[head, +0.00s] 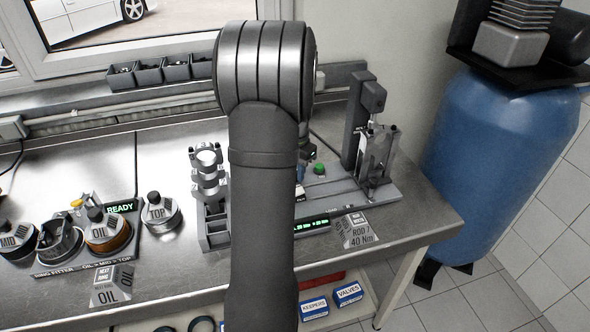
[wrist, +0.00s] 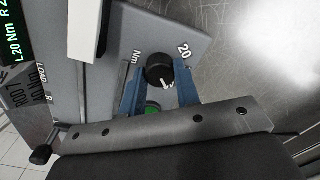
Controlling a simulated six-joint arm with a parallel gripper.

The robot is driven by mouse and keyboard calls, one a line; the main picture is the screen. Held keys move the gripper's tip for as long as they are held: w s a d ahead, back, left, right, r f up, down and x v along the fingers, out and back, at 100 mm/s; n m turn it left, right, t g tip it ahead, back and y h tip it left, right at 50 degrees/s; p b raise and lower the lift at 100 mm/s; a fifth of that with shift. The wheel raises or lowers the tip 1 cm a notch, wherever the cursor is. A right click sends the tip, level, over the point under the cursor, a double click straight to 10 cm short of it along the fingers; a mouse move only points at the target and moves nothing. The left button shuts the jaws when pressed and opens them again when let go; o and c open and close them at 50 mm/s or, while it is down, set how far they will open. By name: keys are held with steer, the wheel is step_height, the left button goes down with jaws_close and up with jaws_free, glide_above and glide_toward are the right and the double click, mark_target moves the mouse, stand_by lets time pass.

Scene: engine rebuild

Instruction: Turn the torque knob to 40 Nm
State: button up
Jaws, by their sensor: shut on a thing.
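The black torque knob (wrist: 158,68) sits on a grey panel in the wrist view. Its white mark points toward the lower right of that picture. A "20" label is printed beside the knob, and "Nm" on its other side. My gripper (wrist: 160,82) has its two blue fingers on either side of the knob, shut on it. The display (wrist: 14,30) partly shows "L20 Nm R 2", cut off by the frame edge. In the head view my arm hides the knob; the small lit display (head: 311,224) and a card reading "ROD 7 40 Nm" (head: 361,236) show at right.
A green button (wrist: 152,107) lies close to the fingers; it also shows in the head view (head: 319,169). A grey press-like stand (head: 357,120) rises behind the bench unit. Ring-fitter pots and cards (head: 113,283) stand at left. A blue tank (head: 500,165) stands right of the bench.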

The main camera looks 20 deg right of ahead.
steer(key=shift+r+m, duration=0.1)
steer(key=shift+m, duration=0.4)
steer(key=o, duration=1)
steer(key=shift+c, duration=0.2)
step_height(320, 180, up, 17)
steer(key=shift+s+r, duration=0.2)
steer(key=shift+d, duration=0.1)
